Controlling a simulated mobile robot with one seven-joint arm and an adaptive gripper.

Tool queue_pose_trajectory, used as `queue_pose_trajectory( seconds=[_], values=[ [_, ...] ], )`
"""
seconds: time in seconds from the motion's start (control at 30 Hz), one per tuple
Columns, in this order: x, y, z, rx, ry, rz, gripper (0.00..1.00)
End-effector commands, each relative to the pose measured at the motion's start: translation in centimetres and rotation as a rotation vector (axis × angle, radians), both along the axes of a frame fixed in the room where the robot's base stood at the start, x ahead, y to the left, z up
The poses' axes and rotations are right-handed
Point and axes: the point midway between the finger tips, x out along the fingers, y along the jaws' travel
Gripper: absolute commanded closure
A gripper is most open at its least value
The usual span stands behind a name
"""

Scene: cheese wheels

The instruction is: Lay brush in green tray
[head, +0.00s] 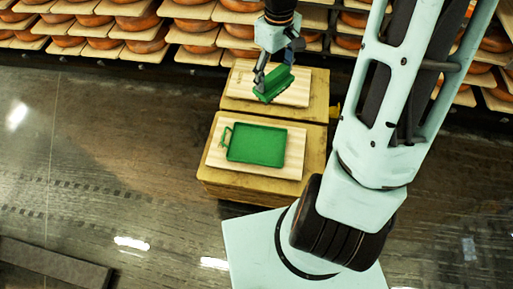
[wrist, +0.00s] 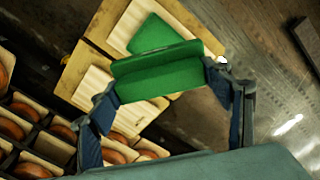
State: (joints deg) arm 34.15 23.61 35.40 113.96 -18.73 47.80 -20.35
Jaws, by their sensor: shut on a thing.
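A green brush (head: 273,87) with a blocky body is held in my gripper (head: 272,74) above the far wooden board. In the wrist view the brush (wrist: 157,79) spans the space between the two fingers of my gripper (wrist: 165,82), which is shut on it. The green tray (head: 264,145), flat with a low rim and a handle at its left, lies on the near wooden board. The tray (wrist: 153,34) also shows in the wrist view beyond the brush, which partly hides it. The brush is apart from the tray.
The near board (head: 216,158) and the far board (head: 299,98) rest on two adjoining yellowish crates (head: 240,187). Shelves with several cheese wheels (head: 138,47) stand behind the far crate. The floor (head: 120,150) to the left is open.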

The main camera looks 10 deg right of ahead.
Motion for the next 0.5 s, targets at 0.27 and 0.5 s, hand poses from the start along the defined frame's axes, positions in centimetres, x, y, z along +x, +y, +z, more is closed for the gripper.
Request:
queue_pose_trajectory(
  seconds=[0.27,0.5],
  values=[
    [-0.1,-3.0,-8.4,-0.003,0.005,0.475,0.51],
    [-0.4,-5.3,-14.7,-0.003,0.009,0.892,0.51]
  ],
)
